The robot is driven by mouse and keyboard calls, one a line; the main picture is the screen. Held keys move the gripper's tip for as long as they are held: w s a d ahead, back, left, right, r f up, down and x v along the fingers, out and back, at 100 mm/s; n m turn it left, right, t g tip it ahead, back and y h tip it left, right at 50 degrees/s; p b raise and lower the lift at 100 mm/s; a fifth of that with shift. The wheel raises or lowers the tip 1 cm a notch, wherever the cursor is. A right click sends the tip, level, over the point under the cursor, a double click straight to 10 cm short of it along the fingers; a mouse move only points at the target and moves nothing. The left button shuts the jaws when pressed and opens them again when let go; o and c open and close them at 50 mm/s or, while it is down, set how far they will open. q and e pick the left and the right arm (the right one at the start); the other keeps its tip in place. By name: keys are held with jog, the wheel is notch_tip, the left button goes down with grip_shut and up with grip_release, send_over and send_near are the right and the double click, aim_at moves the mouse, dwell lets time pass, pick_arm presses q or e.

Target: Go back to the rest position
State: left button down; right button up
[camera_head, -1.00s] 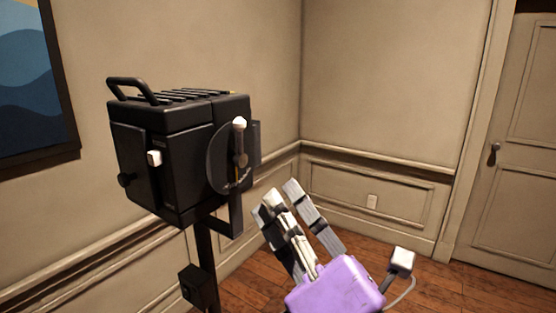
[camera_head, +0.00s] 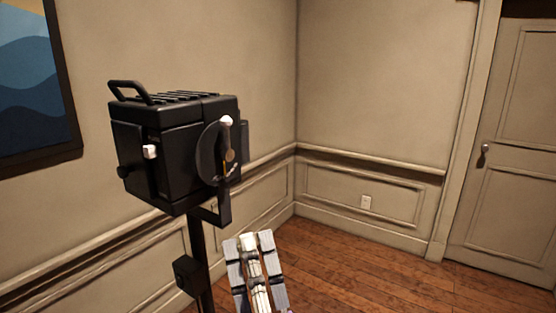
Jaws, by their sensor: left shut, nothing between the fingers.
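My left gripper (camera_head: 250,240) is at the bottom centre of the head view, with its grey and white fingers pointing up. Its fingers are close together with nothing between them, and its body is mostly cut off by the lower edge. It is below and to the right of a black box-shaped device (camera_head: 165,160) on a stand, apart from it. The device has a top handle, a small white knob on its left face and a round dial with a white-tipped lever (camera_head: 227,140) on its right face. My right gripper is not in view.
The device's black post (camera_head: 200,250) carries a small black box (camera_head: 186,274). A framed picture (camera_head: 35,80) hangs on the left wall. A closed door (camera_head: 510,160) is at the right. The wooden floor (camera_head: 370,275) at lower right is clear.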

pick_arm(q)
jog(key=w+a+f+m+t+h, duration=0.1)
jog(key=a+f+m+t+h, duration=0.25)
jog(key=a+m+h, duration=0.45)
jog(key=s+a+f+m+g+h, duration=0.1)
jog(key=s+f+m+g+h, duration=0.2)
jog(key=f+m, duration=0.6)
jog(key=s+f+m+g+h, duration=0.1)
jog(key=f+m+g+h, duration=0.35)
jog(key=f, duration=0.85)
jog(key=s+a+f+m+g+h, duration=0.1)
jog(key=s+f+m+g, duration=0.1)
jog(key=f+m+g, duration=0.65)
jog(key=s+a+f+g+y, duration=0.4)
jog(key=s+a+f+y, duration=0.4)
jog(key=s+a+f, duration=1.05)
jog(key=w+d+f+n, duration=0.1)
jog(key=w+d+n, duration=0.1)
jog(key=d, duration=0.4)
jog(key=w+d+f+n, duration=0.1)
jog(key=w+d+n, duration=0.1)
jog(key=d, duration=0.5)
jog(key=shift+w+f+n+t+h, duration=0.15)
jog(key=shift+n+t+h, duration=0.25)
jog(key=shift+n, duration=0.3)
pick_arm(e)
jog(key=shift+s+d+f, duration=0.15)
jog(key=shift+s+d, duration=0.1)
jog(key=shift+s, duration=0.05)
